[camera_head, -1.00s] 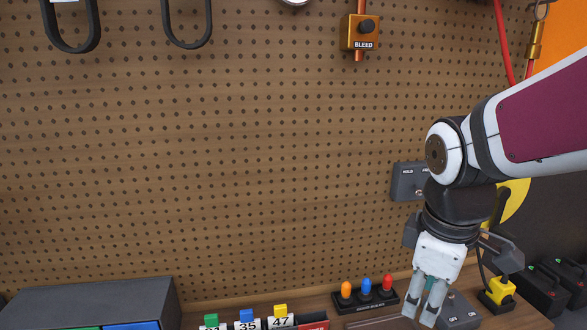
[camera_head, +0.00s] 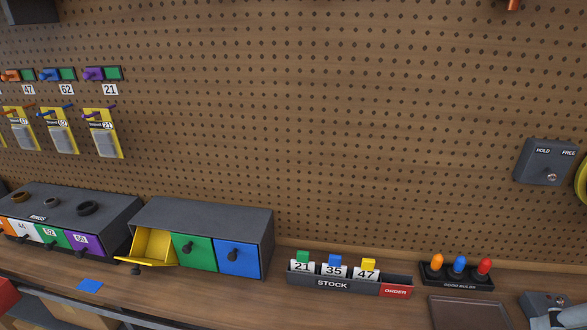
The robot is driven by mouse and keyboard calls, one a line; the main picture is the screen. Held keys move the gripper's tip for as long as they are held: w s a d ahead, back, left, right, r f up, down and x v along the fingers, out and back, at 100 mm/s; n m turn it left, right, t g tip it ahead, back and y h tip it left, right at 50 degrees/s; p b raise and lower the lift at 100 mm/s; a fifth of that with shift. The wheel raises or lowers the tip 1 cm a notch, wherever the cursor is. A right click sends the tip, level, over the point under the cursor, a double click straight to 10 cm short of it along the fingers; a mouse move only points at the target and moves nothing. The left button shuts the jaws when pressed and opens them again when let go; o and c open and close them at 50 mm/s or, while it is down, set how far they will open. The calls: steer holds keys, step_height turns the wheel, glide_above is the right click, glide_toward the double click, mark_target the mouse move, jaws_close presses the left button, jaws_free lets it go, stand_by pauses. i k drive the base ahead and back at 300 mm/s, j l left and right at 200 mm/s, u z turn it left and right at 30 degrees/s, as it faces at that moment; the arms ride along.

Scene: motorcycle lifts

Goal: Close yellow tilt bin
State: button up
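The yellow tilt bin (camera_head: 155,246) is tilted open at the left end of a dark grey cabinet (camera_head: 212,214). Its front leans out and down over the bench, with a dark knob (camera_head: 136,270) low on it. A green bin (camera_head: 193,251) and a blue bin (camera_head: 238,256) beside it are closed. Part of my arm's end (camera_head: 566,314) shows at the bottom right corner, far to the right of the yellow bin. Its fingertips are not visible.
A stock tray (camera_head: 335,284) with numbered tags and a rack of coloured knobs (camera_head: 458,274) stand right of the cabinet. Another cabinet (camera_head: 75,205) adjoins at left. Bench in front of the green and blue bins is clear.

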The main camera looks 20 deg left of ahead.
mark_target(149, 247)
steer(key=l+u, duration=0.2)
steer(key=u, duration=1.35)
steer(key=k+l+u, duration=0.3)
steer(key=i+j, duration=0.05)
steer(key=j, duration=0.05)
